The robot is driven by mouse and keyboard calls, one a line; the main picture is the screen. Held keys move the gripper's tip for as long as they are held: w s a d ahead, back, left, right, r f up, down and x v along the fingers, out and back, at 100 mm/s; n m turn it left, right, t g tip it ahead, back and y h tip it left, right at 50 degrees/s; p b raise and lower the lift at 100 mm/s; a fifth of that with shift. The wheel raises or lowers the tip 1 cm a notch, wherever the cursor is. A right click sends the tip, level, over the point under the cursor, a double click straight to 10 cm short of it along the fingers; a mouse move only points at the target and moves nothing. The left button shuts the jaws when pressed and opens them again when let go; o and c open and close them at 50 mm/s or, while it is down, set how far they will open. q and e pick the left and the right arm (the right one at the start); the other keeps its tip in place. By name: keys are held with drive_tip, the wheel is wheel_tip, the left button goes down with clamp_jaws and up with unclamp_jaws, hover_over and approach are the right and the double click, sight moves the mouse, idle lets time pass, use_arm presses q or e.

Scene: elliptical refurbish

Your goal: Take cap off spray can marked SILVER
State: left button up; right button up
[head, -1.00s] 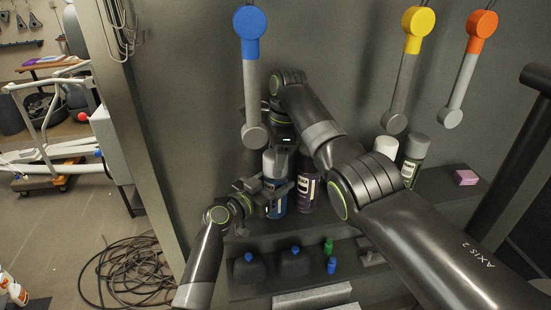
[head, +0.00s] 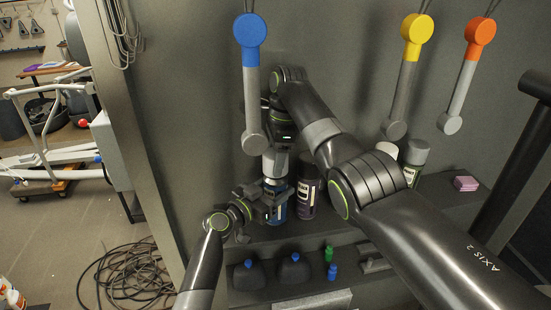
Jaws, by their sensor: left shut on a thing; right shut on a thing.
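A blue spray can (head: 279,209) stands upright at the left end of the upper shelf, with a grey cap (head: 268,163) on top. Its marking is too small to read. My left gripper (head: 270,199) is shut on the can's body from the left. My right gripper (head: 277,152) points down from above and is shut on the cap. I cannot tell whether the cap is still seated on the can.
A purple can (head: 308,192) stands close to the right of the blue can. A green can (head: 414,160), a white cap (head: 388,149) and a pink block (head: 466,184) are farther right. Blue (head: 250,90), yellow (head: 409,70) and orange (head: 470,75) hanging bars are in front. Dark bottles (head: 249,273) stand below.

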sight(274, 153)
drive_tip(key=shift+r, duration=2.05)
use_arm(q)
drive_tip(key=o, duration=1.4)
drive_tip(key=shift+o, duration=0.2)
drive_tip(key=shift+s, duration=0.1)
use_arm(e)
drive_tip(key=shift+f, duration=0.1)
wheel_tip(274, 153, down, 3)
drive_tip(key=b, duration=0.3)
drive_tip(key=shift+f, duration=0.2)
use_arm(q)
drive_tip(key=v, duration=1.2)
drive_tip(key=shift+b, duration=0.3)
